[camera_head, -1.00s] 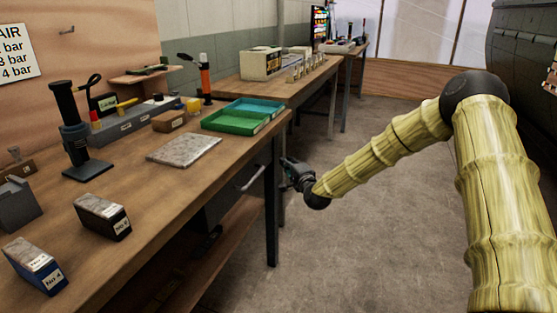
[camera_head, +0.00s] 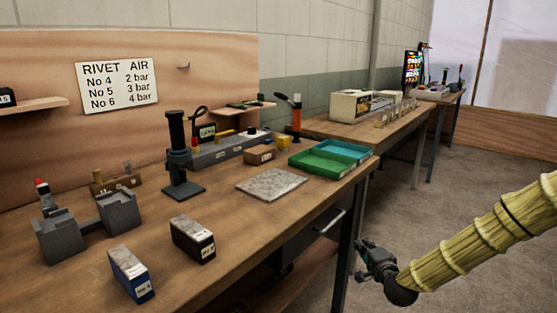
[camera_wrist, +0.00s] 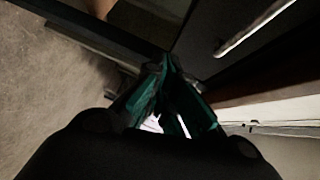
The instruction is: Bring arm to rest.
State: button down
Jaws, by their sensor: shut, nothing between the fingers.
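My arm, with a pale yellow ribbed covering, comes in from the right edge of the head view. My gripper (camera_head: 366,262) is at its end, low beside the right end of the front workbench, close to the bench leg. In the wrist view the green-tinted fingers (camera_wrist: 165,75) come together at their tips, with nothing held. A dark drawer front with a pale handle (camera_wrist: 255,28) lies beyond the fingers in that view. Whether the gripper touches the bench cannot be told.
The workbench (camera_head: 225,222) holds a grey plate (camera_head: 271,184), green trays (camera_head: 322,163), a black box (camera_head: 193,239), a blue box (camera_head: 131,273) and a black stand (camera_head: 183,160). A second bench (camera_head: 318,127) stands behind. Open floor (camera_head: 450,200) lies to the right.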

jog(key=s+a+f+n+g+y, duration=0.1)
jog(key=s+a+f+n+g, duration=0.25)
jog(key=s+f, duration=0.5)
jog(key=s+a+f+n+g, duration=0.25)
jog(key=s+a+f, duration=0.35)
jog(key=f, duration=0.4)
jog(key=s+f+n+g+h, duration=0.1)
jog(key=s+f+n+g, duration=0.4)
jog(key=s, duration=0.8)
jog(key=s+f+n+g, duration=0.1)
jog(key=s+f+g, duration=0.1)
jog(key=s+f, duration=0.8)
jog(key=s+d+r+n+g+h, duration=0.1)
jog(key=s+r+n+g+h, duration=0.15)
jog(key=s, duration=1.45)
notch_tip(320, 180, up, 20)
jog(key=p, duration=2)
jog(key=shift+w+r+g+y, duration=0.2)
jog(key=shift+w+g+y, duration=0.15)
jog(key=shift+w+y, duration=0.1)
jog(key=shift+n, duration=0.25)
